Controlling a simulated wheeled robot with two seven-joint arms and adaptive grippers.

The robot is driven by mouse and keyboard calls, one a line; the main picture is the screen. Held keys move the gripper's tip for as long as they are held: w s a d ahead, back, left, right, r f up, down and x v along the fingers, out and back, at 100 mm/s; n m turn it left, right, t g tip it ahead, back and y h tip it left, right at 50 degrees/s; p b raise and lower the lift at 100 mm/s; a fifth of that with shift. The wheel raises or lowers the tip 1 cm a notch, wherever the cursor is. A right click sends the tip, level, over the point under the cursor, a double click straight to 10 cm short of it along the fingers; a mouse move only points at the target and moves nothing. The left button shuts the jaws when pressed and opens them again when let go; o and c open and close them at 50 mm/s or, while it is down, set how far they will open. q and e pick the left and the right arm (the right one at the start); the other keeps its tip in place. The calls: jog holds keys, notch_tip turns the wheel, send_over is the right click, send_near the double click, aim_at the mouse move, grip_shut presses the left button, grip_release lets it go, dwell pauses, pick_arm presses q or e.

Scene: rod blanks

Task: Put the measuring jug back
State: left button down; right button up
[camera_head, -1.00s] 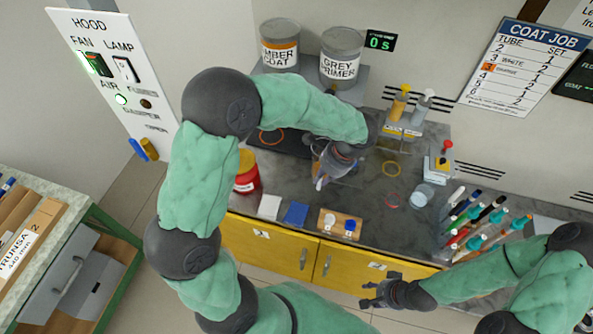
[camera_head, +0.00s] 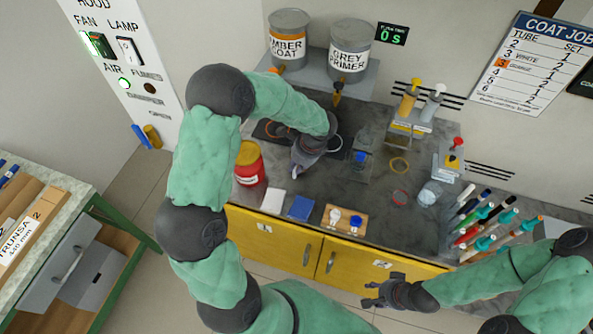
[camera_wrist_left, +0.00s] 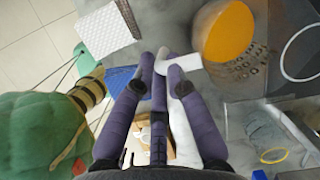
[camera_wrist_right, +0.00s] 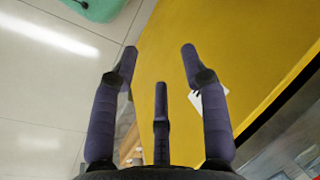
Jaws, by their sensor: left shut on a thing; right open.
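The measuring jug shows in the left wrist view as a clear, marked vessel (camera_wrist_left: 250,62) with an orange round face. A pale handle-like part (camera_wrist_left: 182,62) reaches from it to my left fingers. My left gripper (camera_wrist_left: 160,60) is shut on that part. In the head view my left gripper (camera_head: 296,174) is above the left part of the counter, and the hand and forearm hide most of the jug. Whether the jug touches the counter I cannot tell. My right gripper (camera_head: 370,294) is open and empty in front of the yellow cabinet; it also shows in the right wrist view (camera_wrist_right: 157,55).
A red tub (camera_head: 248,170), white pad (camera_head: 272,201), blue pad (camera_head: 299,208) and wooden block (camera_head: 335,222) stand near the front edge. Paint cans (camera_head: 289,45) stand behind.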

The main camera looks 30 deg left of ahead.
pick_arm(q)
notch_tip(320, 180, down, 2)
jog(key=shift+f, duration=0.1)
jog(key=c, duration=1.7)
grip_release()
jog(key=shift+f, duration=0.1)
jog(key=o, duration=0.4)
jog(key=shift+o, duration=0.2)
jog(key=s+p+v, duration=0.1)
jog(key=p+v, duration=0.1)
jog(key=v, duration=1)
jog(key=shift+w, duration=0.45)
jog(key=shift+d, duration=0.1)
